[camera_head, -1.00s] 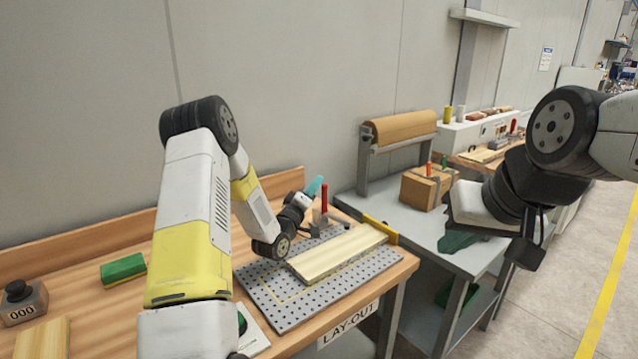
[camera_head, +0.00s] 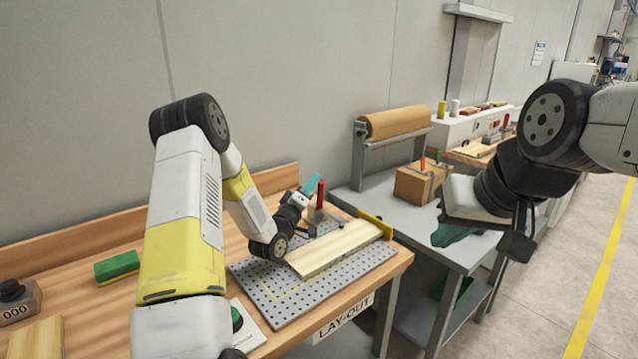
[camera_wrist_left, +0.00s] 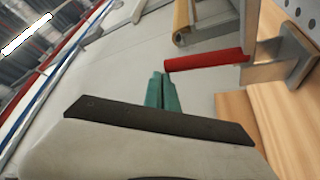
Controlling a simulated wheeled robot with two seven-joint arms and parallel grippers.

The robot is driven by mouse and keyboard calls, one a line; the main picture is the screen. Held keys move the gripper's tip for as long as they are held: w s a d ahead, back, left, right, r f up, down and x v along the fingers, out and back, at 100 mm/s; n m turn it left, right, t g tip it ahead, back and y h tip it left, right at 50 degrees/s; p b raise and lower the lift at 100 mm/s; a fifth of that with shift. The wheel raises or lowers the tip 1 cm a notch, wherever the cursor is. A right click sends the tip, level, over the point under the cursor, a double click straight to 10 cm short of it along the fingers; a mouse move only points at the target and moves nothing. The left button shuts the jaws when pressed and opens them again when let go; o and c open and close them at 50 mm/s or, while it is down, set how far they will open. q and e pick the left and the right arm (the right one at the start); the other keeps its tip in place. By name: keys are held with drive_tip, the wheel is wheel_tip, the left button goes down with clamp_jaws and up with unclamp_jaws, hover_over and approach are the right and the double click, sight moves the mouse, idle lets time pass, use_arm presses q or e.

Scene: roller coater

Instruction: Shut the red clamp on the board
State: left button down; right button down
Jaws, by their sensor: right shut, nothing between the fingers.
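The red clamp (camera_head: 320,194) stands at the back edge of the pale board (camera_head: 335,248), its red handle upright. The board lies on a grey perforated plate (camera_head: 290,312). My left gripper (camera_head: 314,183) has its teal fingers pointing up beside the top of the handle. In the left wrist view, its fingers (camera_wrist_left: 163,90) look close together, with nothing seen between them. The red handle (camera_wrist_left: 208,60) lies just past their tips; I cannot tell whether they touch. My right gripper (camera_head: 452,235) is shut and empty, away at the right above the grey table.
A grey table (camera_head: 385,205) with a brown roll (camera_head: 398,121) and a cardboard box (camera_head: 420,182) stands to the right. A green block (camera_head: 117,266) and a counter box (camera_head: 18,300) lie on the wooden bench at left. A yellow stop (camera_head: 376,225) borders the board's right end.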

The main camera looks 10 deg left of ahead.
use_arm(q)
drive_tip(key=v, duration=0.7)
drive_tip(key=shift+s+f, duration=0.2)
drive_tip(key=shift+s, duration=0.15)
drive_tip(key=s+a+r+m+g+y, duration=0.1)
drive_tip(key=s+r+m+g+y, duration=0.15)
drive_tip(key=r, duration=0.25)
drive_tip(key=s+a+r+m+g+y, duration=0.1)
drive_tip(key=r+m+g+y, duration=0.2)
drive_tip(key=r+g, duration=0.15)
drive_tip(key=s+d+r+m+g, duration=0.1)
drive_tip(key=s+r+g, duration=0.1)
drive_tip(key=s, duration=1.2)
drive_tip(key=s+r+m+g, duration=0.1)
drive_tip(key=s+g, duration=0.3)
drive_tip(key=s, duration=1.1)
drive_tip(key=shift+s+d+r+g, duration=0.2)
drive_tip(key=shift+d+r+g, duration=0.2)
drive_tip(key=shift+r, duration=0.25)
